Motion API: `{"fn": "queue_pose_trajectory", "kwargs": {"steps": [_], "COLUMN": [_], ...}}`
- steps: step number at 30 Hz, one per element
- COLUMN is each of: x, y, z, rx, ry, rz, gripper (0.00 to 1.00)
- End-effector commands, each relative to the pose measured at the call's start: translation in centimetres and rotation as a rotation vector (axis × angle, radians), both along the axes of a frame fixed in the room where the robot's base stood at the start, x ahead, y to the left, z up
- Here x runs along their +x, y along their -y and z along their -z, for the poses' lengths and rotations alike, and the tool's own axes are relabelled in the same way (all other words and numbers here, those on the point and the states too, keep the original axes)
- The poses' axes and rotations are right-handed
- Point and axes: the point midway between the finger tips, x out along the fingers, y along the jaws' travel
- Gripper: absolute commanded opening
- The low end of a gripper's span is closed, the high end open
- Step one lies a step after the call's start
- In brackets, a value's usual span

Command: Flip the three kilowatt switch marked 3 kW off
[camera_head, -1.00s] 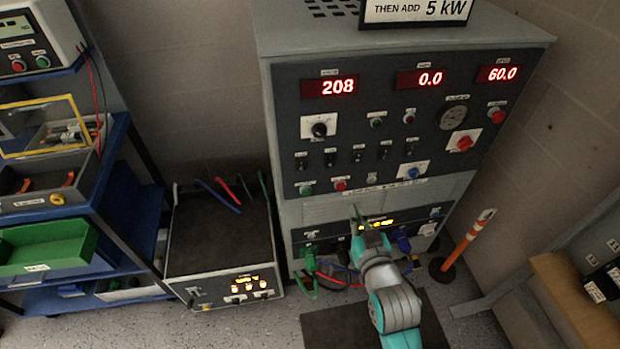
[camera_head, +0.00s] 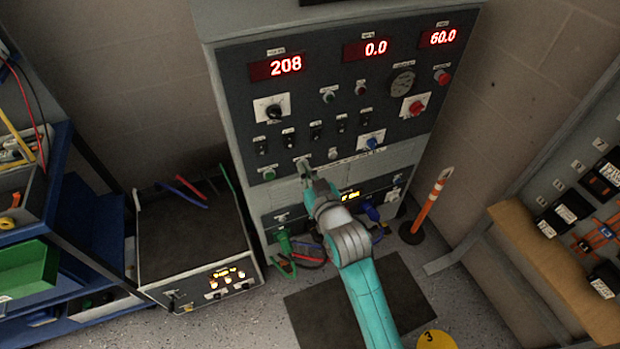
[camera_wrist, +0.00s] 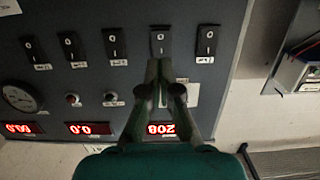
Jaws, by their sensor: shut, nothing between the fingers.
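A row of several black rocker switches runs across the dark panel (camera_head: 225,75) of the load cabinet. In the wrist view, which shows the panel upside down, the switches are the far-left switch (camera_wrist: 28,47), the second (camera_wrist: 70,45), the middle one (camera_wrist: 115,42), the fourth (camera_wrist: 159,41) and the far-right one (camera_wrist: 206,42). Their small labels are too blurred to read, so I cannot tell which is 3 kW. My gripper (camera_wrist: 166,66) is shut and empty, its tips close to the fourth switch in the wrist view; contact is unclear. In the head view, my gripper (camera_head: 304,168) is in front of the lower panel.
Displays read 208 (camera_head: 284,67), 0.0 (camera_head: 372,48) and 60.0 (camera_head: 440,37). A red knob (camera_head: 416,107) and a blue knob (camera_head: 372,143) sit on the panel. A low cart unit (camera_head: 195,235) stands left, and an orange post (camera_head: 428,205) right. Cables hang below the panel.

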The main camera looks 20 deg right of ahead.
Motion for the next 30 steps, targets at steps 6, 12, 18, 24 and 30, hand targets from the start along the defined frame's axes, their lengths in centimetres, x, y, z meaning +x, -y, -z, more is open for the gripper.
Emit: {"fn": "queue_pose_trajectory", "kwargs": {"steps": [6,12,18,24,30], "x": [4.0,6.8,8.2,8.3,8.4], "y": [0.0,0.0,0.0,0.0,0.0], "z": [0.4,0.8,1.0,1.0,1.1], "rx": [0.0,0.0,0.0,0.0,0.0], "ry": [0.0,0.0,-0.001,0.0,0.0], "rz": [0.0,0.0,0.0,0.0,0.0], "gripper": [0.0,0.0,0.0,0.0,0.0]}}
